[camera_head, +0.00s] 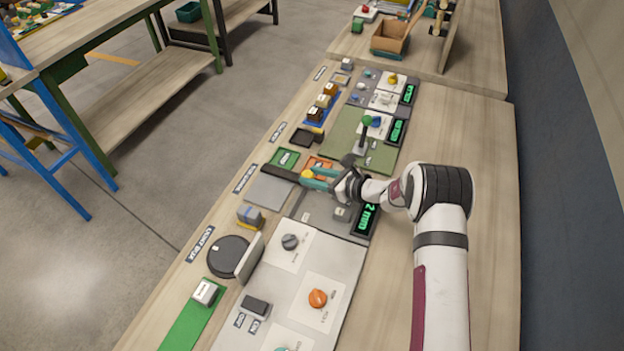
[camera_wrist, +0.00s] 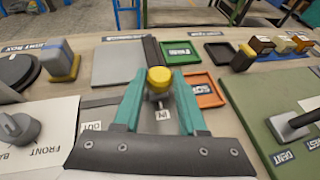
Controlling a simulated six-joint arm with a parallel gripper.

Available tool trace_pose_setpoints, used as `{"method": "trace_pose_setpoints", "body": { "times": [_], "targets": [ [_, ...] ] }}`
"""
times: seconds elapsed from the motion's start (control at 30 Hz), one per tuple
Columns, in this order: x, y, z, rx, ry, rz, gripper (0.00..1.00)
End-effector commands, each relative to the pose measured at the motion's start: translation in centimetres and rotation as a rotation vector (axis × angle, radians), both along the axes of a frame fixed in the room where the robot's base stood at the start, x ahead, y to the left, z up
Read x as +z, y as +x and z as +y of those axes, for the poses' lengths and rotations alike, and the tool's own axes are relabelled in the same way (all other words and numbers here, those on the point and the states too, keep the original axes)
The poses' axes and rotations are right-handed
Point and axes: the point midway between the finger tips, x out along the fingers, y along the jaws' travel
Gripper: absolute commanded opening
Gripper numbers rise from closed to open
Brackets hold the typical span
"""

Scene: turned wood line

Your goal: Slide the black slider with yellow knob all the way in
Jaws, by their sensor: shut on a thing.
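The black slider (camera_head: 281,172) is a dark bar lying across the bench beside a grey plate. Its round yellow knob (camera_wrist: 159,76) stands on a short metallic stem at the slider's near end. My gripper (camera_wrist: 158,88) has its teal fingers on either side of the knob, shut on it. In the head view my gripper (camera_head: 318,178) reaches in from the right and largely covers the knob. The wrist view also shows the black bar (camera_wrist: 152,52) running away beyond the knob.
A green display (camera_head: 367,220) reads 2 mm. Green (camera_head: 284,159) and orange (camera_head: 318,163) trays lie close beside the slider. A green panel with a lever (camera_head: 361,137) stands farther up the bench. A grey-and-yellow block (camera_head: 250,217) and a dark round disc (camera_head: 228,256) lie lower left.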

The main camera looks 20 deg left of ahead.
Motion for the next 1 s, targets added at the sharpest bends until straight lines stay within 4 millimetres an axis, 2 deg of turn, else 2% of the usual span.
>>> {"method": "trace_pose_setpoints", "body": {
  "times": [0.07, 0.1, 0.27, 0.5, 0.63, 0.77, 1.0],
  "targets": [
    [0.2, 0.7, -0.3, -0.017, 0.002, -0.01, 0.0],
    [0.3, 0.7, -0.3, -0.018, 0.001, -0.01, 0.43],
    [0.2, 0.6, -0.2, -0.015, 0.002, -0.009, 0.71],
    [0.2, 0.4, -0.2, -0.011, 0.001, -0.007, 0.71],
    [0.7, 0.2, -1.3, -0.013, 0.001, -0.006, 0.71],
    [2.0, -0.6, -4.3, -0.015, 0.002, -0.006, 0.71],
    [4.9, -2.4, -11.1, -0.016, 0.001, -0.008, 0.71]
  ]
}}
